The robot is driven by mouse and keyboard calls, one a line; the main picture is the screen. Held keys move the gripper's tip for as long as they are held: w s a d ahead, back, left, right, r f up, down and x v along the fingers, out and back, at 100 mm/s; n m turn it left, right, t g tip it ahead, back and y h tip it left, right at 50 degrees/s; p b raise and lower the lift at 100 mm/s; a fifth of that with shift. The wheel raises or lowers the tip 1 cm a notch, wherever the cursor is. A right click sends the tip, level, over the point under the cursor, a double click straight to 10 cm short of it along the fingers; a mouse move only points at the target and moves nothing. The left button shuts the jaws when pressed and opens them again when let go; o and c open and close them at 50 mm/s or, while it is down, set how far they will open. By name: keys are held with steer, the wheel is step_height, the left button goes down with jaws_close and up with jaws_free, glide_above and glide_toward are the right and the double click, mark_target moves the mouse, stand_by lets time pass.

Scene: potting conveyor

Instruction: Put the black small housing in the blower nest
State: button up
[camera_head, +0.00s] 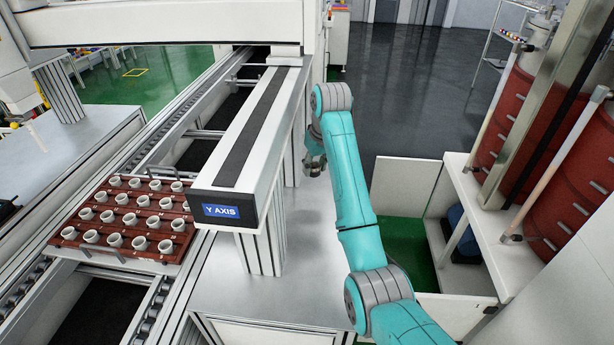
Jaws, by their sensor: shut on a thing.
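My teal arm reaches up the middle of the head view and bends over at its top joint. My dark grey gripper (315,163) shows only in part, small, just left of the upper arm and right of the Y-axis beam. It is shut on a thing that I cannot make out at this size. I cannot pick out the black small housing on its own. I cannot identify the blower nest; the beam and my arm hide part of the area around the gripper.
The Y-axis beam (252,130) stands left of my arm over a grey metal table (300,275). A red-brown tray (72,232) with several pale cups sits on the conveyor at left. Red drums (575,165) and a white-walled bin (405,185) stand at right.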

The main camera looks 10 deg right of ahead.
mark_target(312, 198)
step_height(312, 198, down, 9)
steer(key=shift+f, duration=0.2)
stand_by(0.3)
steer(key=shift+f, duration=0.1)
steer(key=o, duration=0.8)
